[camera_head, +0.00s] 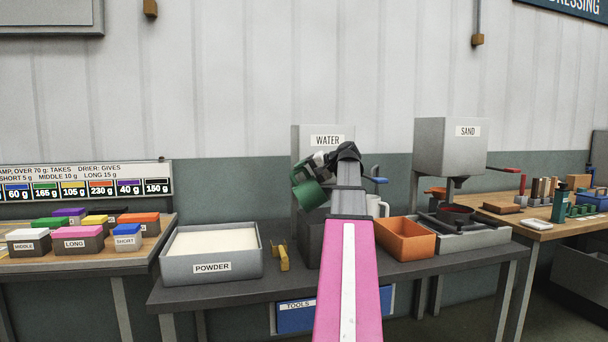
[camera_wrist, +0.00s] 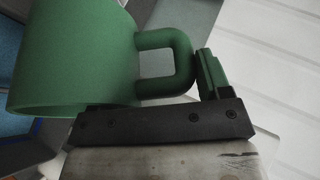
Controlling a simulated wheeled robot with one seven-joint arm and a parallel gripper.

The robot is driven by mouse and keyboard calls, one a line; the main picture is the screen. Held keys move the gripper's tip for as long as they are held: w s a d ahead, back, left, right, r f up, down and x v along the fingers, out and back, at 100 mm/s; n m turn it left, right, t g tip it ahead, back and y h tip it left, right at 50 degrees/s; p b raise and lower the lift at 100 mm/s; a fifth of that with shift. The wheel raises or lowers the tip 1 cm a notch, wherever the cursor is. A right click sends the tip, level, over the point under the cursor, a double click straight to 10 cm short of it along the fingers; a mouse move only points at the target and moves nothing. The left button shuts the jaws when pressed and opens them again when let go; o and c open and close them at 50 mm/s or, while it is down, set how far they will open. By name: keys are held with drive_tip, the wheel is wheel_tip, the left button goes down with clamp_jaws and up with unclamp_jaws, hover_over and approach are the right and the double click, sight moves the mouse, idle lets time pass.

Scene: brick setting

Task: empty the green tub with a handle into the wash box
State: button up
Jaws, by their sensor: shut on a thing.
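The green tub with a handle (camera_head: 309,194) hangs tilted in front of the water dispenser in the head view. It shows large in the wrist view (camera_wrist: 75,55), with its looped handle (camera_wrist: 185,62) toward the gripper. My gripper (camera_head: 323,160) is shut on the handle and holds the tub above the bench. The inside of the tub is hidden, so I cannot tell what it holds. No box has a readable wash label. An open orange box (camera_head: 405,252) stands right of my arm, and I cannot tell whether it is the wash box.
A grey powder box (camera_head: 212,268) and a small yellow object (camera_head: 283,258) stand left of my arm. The water dispenser (camera_head: 326,129) is behind the gripper. A white mug (camera_head: 375,207) is partly hidden by my arm. The sand dispenser (camera_head: 450,146) stands at right.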

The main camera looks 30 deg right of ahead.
drive_tip(key=shift+s+d+f+y, duration=0.1)
drive_tip(key=shift+d+f+y, duration=0.2)
drive_tip(key=shift+f, duration=0.05)
drive_tip(key=shift+r, duration=0.1)
drive_tip(key=shift+d+r, duration=0.15)
drive_tip(key=shift+r, duration=0.15)
drive_tip(key=shift+s+d+r+m+t+y, duration=0.1)
drive_tip(key=shift+d+r+t+y, duration=0.15)
drive_tip(key=shift+r, duration=0.3)
drive_tip(key=shift+s+d+r+m+t+y, duration=0.1)
drive_tip(key=shift+d+r+t+y, duration=0.1)
drive_tip(key=shift+r, duration=0.35)
drive_tip(key=shift+s+d+r+m+t+y, duration=0.15)
drive_tip(key=shift+d+r+y, duration=0.1)
drive_tip(key=shift+r, duration=0.3)
drive_tip(key=shift+s+d+r, duration=0.15)
drive_tip(key=shift+d+r, duration=0.25)
drive_tip(key=shift+d, duration=0.15)
drive_tip(key=shift+s+d+r+y, duration=0.1)
drive_tip(key=shift+d+r+y, duration=0.15)
drive_tip(key=shift+y, duration=0.15)
drive_tip(key=shift+s+d+r+m+t+y, duration=0.3)
drive_tip(key=shift+d+r+t, duration=0.2)
drive_tip(key=shift+d, duration=0.15)
